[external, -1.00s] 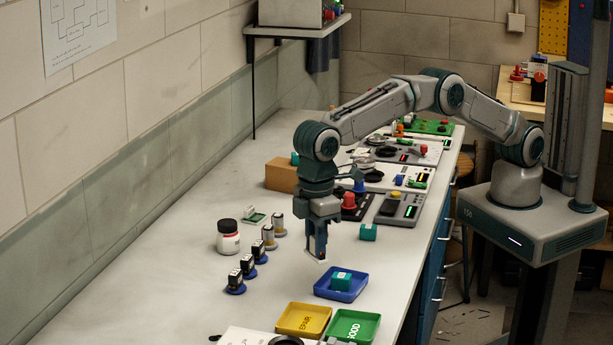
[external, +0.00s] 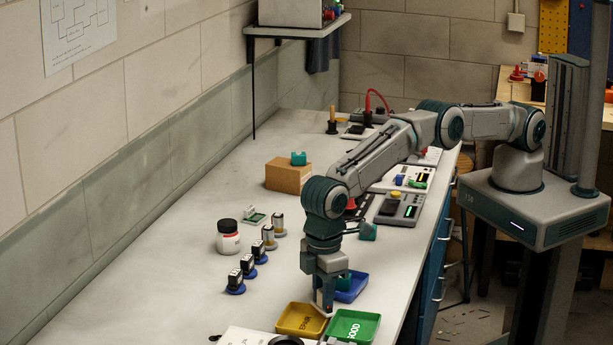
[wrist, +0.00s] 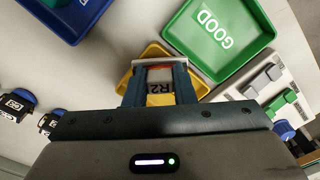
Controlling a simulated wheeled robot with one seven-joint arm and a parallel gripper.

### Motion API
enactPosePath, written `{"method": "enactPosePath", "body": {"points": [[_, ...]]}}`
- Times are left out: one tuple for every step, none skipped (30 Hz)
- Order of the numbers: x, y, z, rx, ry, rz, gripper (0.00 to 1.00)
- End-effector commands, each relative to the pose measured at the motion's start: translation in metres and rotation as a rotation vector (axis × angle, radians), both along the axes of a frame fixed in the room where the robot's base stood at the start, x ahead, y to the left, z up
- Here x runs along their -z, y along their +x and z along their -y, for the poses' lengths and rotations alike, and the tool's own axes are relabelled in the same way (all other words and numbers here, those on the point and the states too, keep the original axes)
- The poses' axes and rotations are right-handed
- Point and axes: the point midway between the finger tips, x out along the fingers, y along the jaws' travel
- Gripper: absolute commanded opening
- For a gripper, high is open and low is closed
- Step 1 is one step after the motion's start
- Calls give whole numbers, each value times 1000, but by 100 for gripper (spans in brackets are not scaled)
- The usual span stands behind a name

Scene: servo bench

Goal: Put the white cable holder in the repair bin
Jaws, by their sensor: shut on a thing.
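My gripper (external: 324,305) points down over the right part of the yellow repair bin (external: 297,319). In the wrist view my gripper (wrist: 160,88) is shut on a small pale piece, which I take for the white cable holder (wrist: 159,75). A reddish band and dark characters show between the fingers. The holder sits between the two fingers with the yellow bin (wrist: 153,49) behind and below it. The fingers hide much of it. In the external view I cannot make out the holder, nor whether it touches the bin floor.
The green bin marked GOOD (external: 353,326) adjoins the yellow one on the right. A blue tray (external: 355,287) lies just behind my gripper. Several small units on round bases (external: 248,266) and a white jar (external: 228,240) stand to the left. The bench between is clear.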

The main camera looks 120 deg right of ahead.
Motion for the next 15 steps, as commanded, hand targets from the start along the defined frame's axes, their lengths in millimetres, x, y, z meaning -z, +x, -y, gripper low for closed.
{"method": "enactPosePath", "body": {"points": [[0, 0, 0, 0, 0, 1, 0], [0, 0, 0, 0, 0, 1, 0], [0, 0, 0, 0, 0, 0, 0], [0, 0, 0, 0, 0, 0, 0], [0, 0, 0, 0, 0, 0, 0], [2, 0, 0, 0, 0, 0, 0], [3, 0, 0, 0, 0, 0, 0], [4, 0, 0, 0, 0, 0, 0], [5, 0, 0, 0, 0, 0, 0], [6, 0, 0, 0, 0, 0, 0], [5, 0, 0, 0, 0, 0, 29], [5, 0, 0, 0, 0, 0, 40], [5, 0, 0, 0, 0, 0, 45], [5, 0, 0, 0, 0, 0, 45], [5, 0, 0, 0, -1, 0, 45]]}}
